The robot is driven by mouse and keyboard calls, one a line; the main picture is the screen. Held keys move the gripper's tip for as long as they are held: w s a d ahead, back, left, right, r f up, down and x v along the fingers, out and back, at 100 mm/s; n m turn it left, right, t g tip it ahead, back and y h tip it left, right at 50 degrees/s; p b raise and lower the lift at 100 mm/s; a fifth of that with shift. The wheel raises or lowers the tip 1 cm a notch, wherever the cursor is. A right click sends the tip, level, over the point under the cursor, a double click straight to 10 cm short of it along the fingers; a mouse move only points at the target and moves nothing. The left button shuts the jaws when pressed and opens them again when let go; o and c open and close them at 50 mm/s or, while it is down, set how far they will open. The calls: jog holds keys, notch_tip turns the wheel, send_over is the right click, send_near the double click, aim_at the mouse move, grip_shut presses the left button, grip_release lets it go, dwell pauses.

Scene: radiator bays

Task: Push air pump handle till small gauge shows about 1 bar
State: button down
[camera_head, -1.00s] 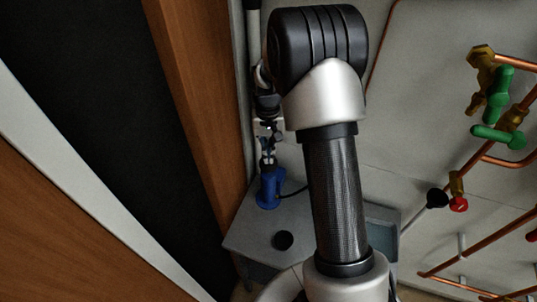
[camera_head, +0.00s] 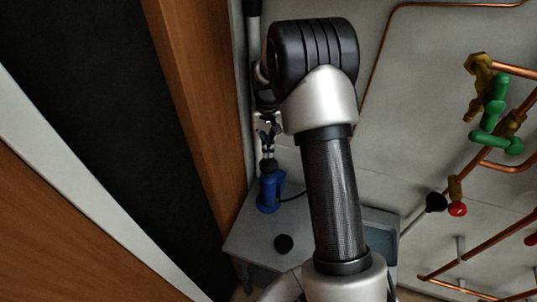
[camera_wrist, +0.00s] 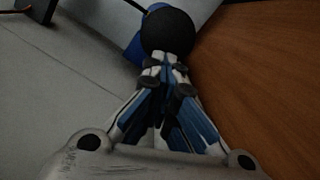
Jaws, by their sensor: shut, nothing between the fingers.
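The blue air pump (camera_head: 269,193) stands on a grey ledge at the wall, left of my arm. Its black rounded handle top (camera_head: 268,166) shows above the blue body. My gripper (camera_head: 267,152) is shut and empty, right above the handle. In the wrist view the black ball-like handle (camera_wrist: 168,28) lies just beyond my closed fingertips (camera_wrist: 168,62), with part of the blue pump (camera_wrist: 133,48) behind it. Whether the fingertips touch the handle I cannot tell. No readable gauge face shows in either view.
The grey ledge (camera_head: 250,232) carries a black round item (camera_head: 284,242). A brown wooden panel (camera_head: 190,110) stands close on the left. Copper pipes (camera_head: 490,148) with green valve handles (camera_head: 495,88) and a red knob (camera_head: 457,209) are on the right wall.

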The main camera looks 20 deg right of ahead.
notch_tip(320, 180, up, 11)
jog(key=w, duration=0.1)
jog(key=shift+d, duration=0.2)
dwell(1.0)
notch_tip(320, 180, up, 4)
jog(key=t+b, duration=0.1)
jog(key=b, duration=0.2)
send_over(264, 162)
jog(key=s+a+r+n+t+b, duration=0.2)
jog(key=s+a+b, duration=0.2)
jog(key=s, duration=0.5)
jog(key=s+a+f+n+t+b, duration=0.1)
jog(key=s+a+f+b, duration=0.1)
jog(key=s, duration=0.6)
jog(key=s+a+f+n+t+b, duration=0.1)
jog(key=s+a+f+t+b, duration=0.1)
jog(key=s+f, duration=0.3)
jog(key=s+b, duration=0.1)
jog(key=s, duration=0.3)
jog(key=shift+a+f+b, duration=0.2)
jog(key=shift+f+b, duration=0.05)
jog(key=shift+b, duration=0.15)
